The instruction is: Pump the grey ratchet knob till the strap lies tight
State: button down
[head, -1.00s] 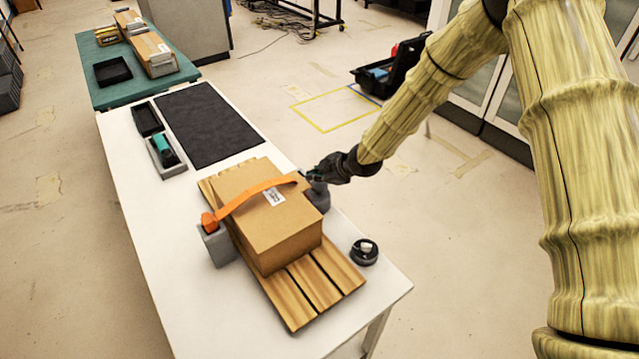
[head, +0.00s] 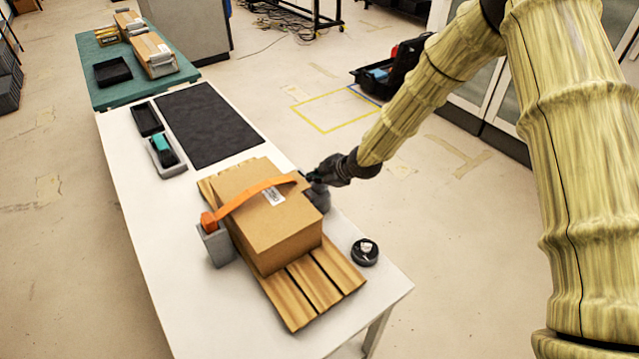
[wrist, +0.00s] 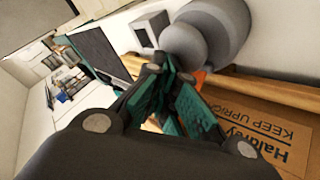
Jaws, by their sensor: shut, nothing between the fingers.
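A brown cardboard box (head: 285,230) sits on a slatted wooden pallet (head: 318,283). An orange strap (head: 247,194) arches over the box from a grey block (head: 217,246) on its left to the far right side. The grey ratchet knob (wrist: 184,45) is a rounded shape beside the box in the wrist view; my arm partly hides it in the head view. My gripper (head: 312,177) is at the box's right edge beside the knob. Its teal-padded fingers (wrist: 178,85) are shut and empty, with tips close to the knob; I cannot tell whether they touch.
A round black holder (head: 364,252) stands on the white table (head: 165,265) near the right corner. A black mat (head: 208,125) and a tray with a teal device (head: 164,150) lie at the back. The front left of the table is clear.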

aim_at(317, 185)
jog(key=shift+f+b, duration=0.45)
jog(key=shift+f, duration=0.25)
dwell(0.7)
jog(key=shift+r, duration=0.15)
jog(key=shift+r+p, duration=0.85)
jog(key=shift+r, duration=0.55)
notch_tip(317, 185, up, 5)
jog(key=p, duration=0.2)
jog(key=shift+p, duration=0.4)
dwell(2.0)
